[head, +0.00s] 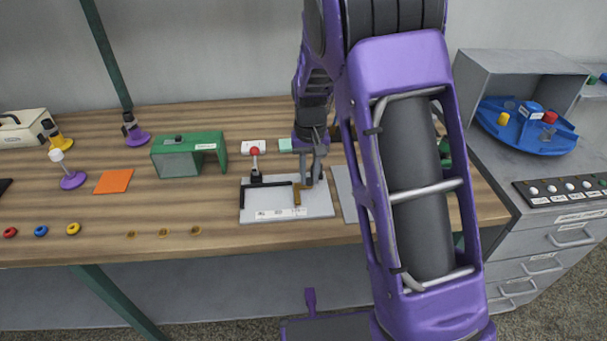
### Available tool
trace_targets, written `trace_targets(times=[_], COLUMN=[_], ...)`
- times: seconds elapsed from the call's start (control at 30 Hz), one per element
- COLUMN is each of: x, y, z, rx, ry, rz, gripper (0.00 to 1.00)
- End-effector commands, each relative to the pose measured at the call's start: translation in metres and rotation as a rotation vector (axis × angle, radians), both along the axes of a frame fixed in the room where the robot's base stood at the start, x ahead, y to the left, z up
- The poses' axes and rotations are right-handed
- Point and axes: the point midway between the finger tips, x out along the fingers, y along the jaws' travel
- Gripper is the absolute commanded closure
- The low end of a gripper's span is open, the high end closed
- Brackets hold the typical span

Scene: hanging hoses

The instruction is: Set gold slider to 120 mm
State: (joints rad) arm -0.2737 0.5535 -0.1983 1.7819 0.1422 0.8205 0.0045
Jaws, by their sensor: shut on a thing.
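The gold slider (298,195) sits toward the right part of a pale plate (262,212) that carries a dark rail and a small printed label strip along its front. My gripper (309,182) is lowered over the plate with its fingers at the gold slider, and it is shut on it. The fingers hide part of the slider. The scale marks are too small to read.
A green box-shaped frame (185,155) and an orange square (113,181) lie to the left. A grey panel (345,192) is close on the right, partly behind my arm. Several coloured rings lie near the table's front edge. A grey cabinet (540,250) stands at the right.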

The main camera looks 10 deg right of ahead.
Motion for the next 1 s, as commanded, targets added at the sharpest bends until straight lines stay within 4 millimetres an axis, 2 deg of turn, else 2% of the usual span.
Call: trace_targets(times=[0.03, 0.07, 0.2, 0.23, 0.53, 0.67, 0.77, 1.0], x=[0.001, 0.001, 0.001, 0.001, 0.000, 0.001, 0.001, 0.001], y=[0.001, 0.001, 0.001, 0.001, 0.001, 0.001, 0.001, 0.001], z=[0.001, 0.001, 0.001, 0.001, 0.001, 0.012, 0.030, 0.089], rx=[0.000, 0.000, 0.000, 0.000, 0.000, 0.001, 0.001, 0.001], ry=[-0.003, -0.003, -0.002, -0.002, -0.001, -0.003, -0.005, -0.006], rz=[0.001, 0.001, 0.001, 0.001, 0.001, 0.001, 0.002, 0.001], gripper=[1.00, 0.76, 0.51, 0.47, 0.47, 0.47, 0.47, 0.47])
